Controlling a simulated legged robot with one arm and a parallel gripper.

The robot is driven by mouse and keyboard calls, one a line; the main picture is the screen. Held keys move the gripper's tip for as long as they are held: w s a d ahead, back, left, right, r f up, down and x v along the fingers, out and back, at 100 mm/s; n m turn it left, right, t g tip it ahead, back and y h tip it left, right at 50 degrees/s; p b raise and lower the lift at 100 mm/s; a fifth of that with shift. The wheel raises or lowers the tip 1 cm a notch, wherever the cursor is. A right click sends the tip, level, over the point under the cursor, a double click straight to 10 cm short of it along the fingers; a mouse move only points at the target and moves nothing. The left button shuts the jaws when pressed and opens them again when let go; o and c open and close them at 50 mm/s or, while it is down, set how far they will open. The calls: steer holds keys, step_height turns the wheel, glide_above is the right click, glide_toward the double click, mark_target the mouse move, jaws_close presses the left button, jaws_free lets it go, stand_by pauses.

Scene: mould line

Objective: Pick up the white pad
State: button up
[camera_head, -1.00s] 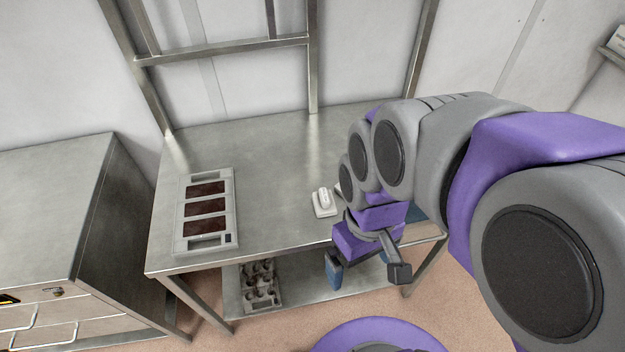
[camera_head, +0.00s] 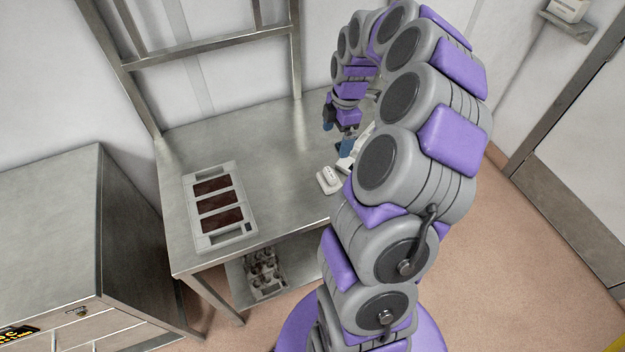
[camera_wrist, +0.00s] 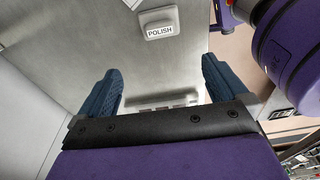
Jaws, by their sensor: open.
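In the head view a small white object with a rounded top (camera_head: 328,180) lies on the metal table (camera_head: 270,150), near its front edge. I cannot tell for sure that both views show the same object. My gripper (camera_head: 337,134) is above the table, behind the white object in the head view. Its blue fingers stand wide apart in the wrist view (camera_wrist: 161,85), with nothing held between them.
A grey tray with dark brown panels (camera_head: 239,239) lies at the table's left. Another white item (camera_head: 357,142) is partly hidden behind my arm. A lower shelf holds a grey rack (camera_head: 264,277). A metal cabinet (camera_head: 50,225) stands left. The middle of the table is clear.

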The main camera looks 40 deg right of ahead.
steer(key=b, duration=0.2)
glide_above(331, 172)
steer(key=d, duration=0.2)
steer(key=f, duration=1)
steer(key=shift+d, duration=0.2)
steer(key=a+f, duration=0.2)
steer(key=a, duration=0.1)
steer(key=shift+a+f, duration=0.1)
steer(key=shift+f, duration=0.1)
steer(key=f, duration=0.2)
steer(key=d+f+b, duration=0.1)
steer(key=f, duration=0.2)
steer(key=shift+d+f, duration=0.1)
steer(key=shift+d, duration=0.1)
steer(key=shift+f, duration=0.2)
steer(key=shift+a+r, duration=0.15)
steer(key=shift+a, duration=0.45)
steer(key=shift+w+a, duration=0.1)
steer(key=shift+a, duration=0.3)
steer(key=shift+c, duration=1.2)
steer(key=shift+d, duration=0.55)
steer(key=c, duration=0.6)
